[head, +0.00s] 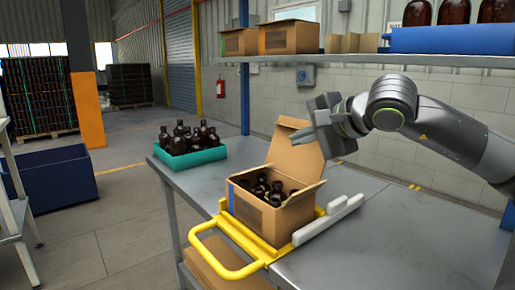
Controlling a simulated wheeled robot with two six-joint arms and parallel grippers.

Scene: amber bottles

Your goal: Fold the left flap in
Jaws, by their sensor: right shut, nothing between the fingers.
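An open cardboard box (260,226) holds several dark amber bottles (262,188) and sits in a yellow frame on the bench. Its tall back flap (290,158) stands up, and a narrower flap (303,193) shows along its right side. A blue strip (231,198) shows at the box's left corner; I cannot clearly make out the left flap there. My right gripper (297,134) is shut and empty, up by the top right of the standing back flap; I cannot tell whether it touches it. My left gripper is not in view.
A teal crate of bottles (205,158) stands on the bench left of the box. The yellow frame (225,272) has a handle at the front, and grey bars (330,218) lie right of the box. A shelf (400,60) with boxes hangs behind. The bench's right side is clear.

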